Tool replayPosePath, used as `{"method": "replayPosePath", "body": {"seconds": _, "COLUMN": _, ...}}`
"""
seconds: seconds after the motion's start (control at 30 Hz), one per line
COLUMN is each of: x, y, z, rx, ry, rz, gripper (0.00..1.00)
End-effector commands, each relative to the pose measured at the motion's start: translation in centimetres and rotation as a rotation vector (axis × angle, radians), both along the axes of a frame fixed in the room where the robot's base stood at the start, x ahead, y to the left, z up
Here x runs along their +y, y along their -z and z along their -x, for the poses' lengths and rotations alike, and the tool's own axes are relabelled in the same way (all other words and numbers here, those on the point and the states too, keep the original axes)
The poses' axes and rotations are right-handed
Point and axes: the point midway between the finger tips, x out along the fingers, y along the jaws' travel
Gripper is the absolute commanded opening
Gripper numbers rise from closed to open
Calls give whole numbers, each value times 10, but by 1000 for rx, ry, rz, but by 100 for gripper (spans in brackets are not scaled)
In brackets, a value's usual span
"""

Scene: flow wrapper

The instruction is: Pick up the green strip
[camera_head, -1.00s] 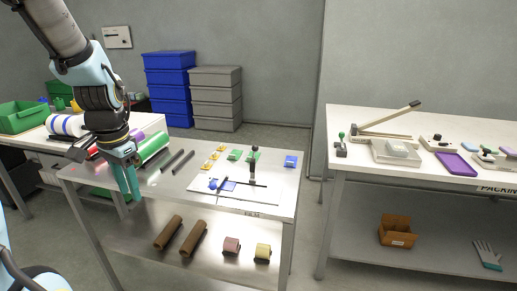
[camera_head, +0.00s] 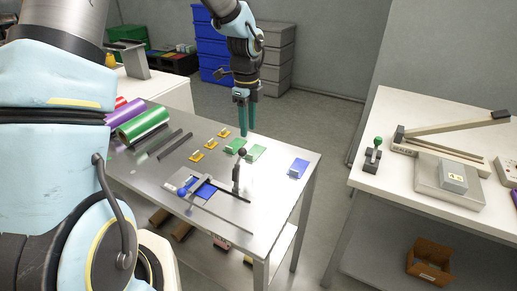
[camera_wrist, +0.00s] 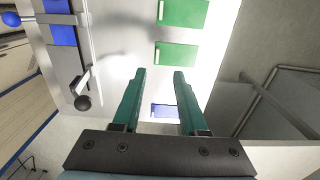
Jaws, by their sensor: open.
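Two flat green pieces lie side by side near the far edge of the steel table: a left one (camera_head: 235,145) and a right one (camera_head: 256,152). The wrist view shows two green rectangles, one at the top edge (camera_wrist: 183,12) and a nearer one (camera_wrist: 176,56), each with a pale stripe along its left side. My gripper (camera_head: 245,128) hangs above the far edge of the table, close to the green pieces, fingers pointing down. In the wrist view, my gripper (camera_wrist: 160,73) is open and empty, and its tips appear just short of the nearer green piece.
A blue piece (camera_head: 298,168) lies to the right; blue also shows between the fingers in the wrist view. A lever tool with a black knob (camera_head: 241,154) stands upright nearby. Yellow pieces (camera_head: 210,143), dark bars and a green roll (camera_head: 142,126) lie left.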

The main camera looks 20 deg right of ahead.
Motion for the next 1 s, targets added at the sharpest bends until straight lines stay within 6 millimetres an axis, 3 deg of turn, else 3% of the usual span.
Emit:
{"method": "replayPosePath", "body": {"seconds": 0.13, "x": 0, "y": 24, "z": 1, "rx": 3, "ry": 1, "rz": -3, "gripper": 42}}
{"method": "replayPosePath", "body": {"seconds": 0.43, "x": 1, "y": 48, "z": 3, "rx": 3, "ry": -2, "rz": -3, "gripper": 42}}
{"method": "replayPosePath", "body": {"seconds": 0.7, "x": 1, "y": 86, "z": 6, "rx": 3, "ry": -4, "rz": -2, "gripper": 42}}
{"method": "replayPosePath", "body": {"seconds": 1.0, "x": 1, "y": 92, "z": 5, "rx": -1, "ry": -4, "rz": -1, "gripper": 42}}
